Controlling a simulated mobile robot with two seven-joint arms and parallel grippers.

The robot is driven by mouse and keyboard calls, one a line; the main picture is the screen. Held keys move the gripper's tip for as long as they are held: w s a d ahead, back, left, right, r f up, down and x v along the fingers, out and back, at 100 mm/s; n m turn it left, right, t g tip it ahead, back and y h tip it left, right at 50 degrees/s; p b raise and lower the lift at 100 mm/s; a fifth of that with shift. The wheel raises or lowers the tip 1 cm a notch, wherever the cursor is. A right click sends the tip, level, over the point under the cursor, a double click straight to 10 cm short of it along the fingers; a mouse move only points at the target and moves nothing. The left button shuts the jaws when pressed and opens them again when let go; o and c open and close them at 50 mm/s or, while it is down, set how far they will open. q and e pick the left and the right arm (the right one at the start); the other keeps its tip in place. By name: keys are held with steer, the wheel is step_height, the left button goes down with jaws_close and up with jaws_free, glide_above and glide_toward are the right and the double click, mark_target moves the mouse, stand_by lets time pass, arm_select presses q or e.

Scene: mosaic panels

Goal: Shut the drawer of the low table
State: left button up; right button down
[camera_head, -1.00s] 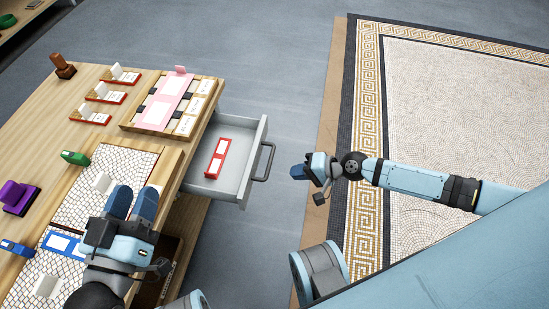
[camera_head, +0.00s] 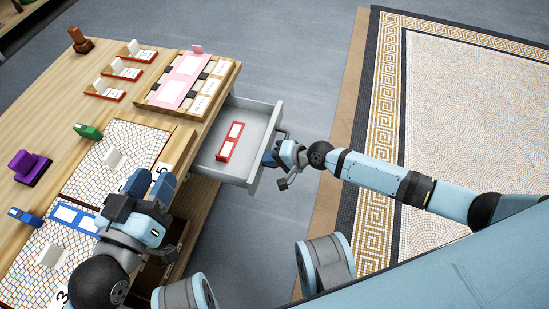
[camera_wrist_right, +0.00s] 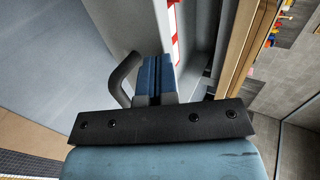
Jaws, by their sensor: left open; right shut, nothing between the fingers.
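The grey drawer (camera_head: 257,117) stands open from the side of the wooden low table (camera_head: 52,104). A red-framed piece (camera_head: 230,142) lies inside it. My right gripper (camera_head: 270,157) is shut and empty at the drawer's outer front face, by the handle. In the right wrist view its blue fingers (camera_wrist_right: 154,75) point at the grey front, with the dark curved handle (camera_wrist_right: 122,76) just left of them. I cannot tell whether they touch the front. My left gripper (camera_head: 151,184) is open above the near part of the table top, apart from the drawer.
On the table top are a wooden tray with a pink panel (camera_head: 178,82), mosaic panels (camera_head: 97,165), a purple stamp (camera_head: 30,168), a green piece (camera_head: 88,132) and several small card holders. A patterned rug (camera_head: 470,120) lies at right. Grey floor beyond the drawer is clear.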

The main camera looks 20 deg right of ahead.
steer(key=shift+a, duration=0.1)
steer(key=w+a, duration=0.2)
steer(key=a, duration=0.1)
steer(key=w+a+p, duration=0.1)
steer(key=a, duration=0.1)
steer(key=shift+w+a+r, duration=0.1)
steer(key=shift+w+a, duration=0.15)
steer(key=shift+w, duration=0.15)
steer(key=w+a, duration=0.1)
steer(key=a, duration=0.1)
steer(key=w+a, duration=0.2)
steer(key=a, duration=0.1)
steer(key=w+a, duration=0.2)
steer(key=shift+a, duration=0.15)
steer(key=shift+w+a, duration=0.35)
steer(key=shift+a, duration=0.1)
steer(key=shift+s, duration=0.1)
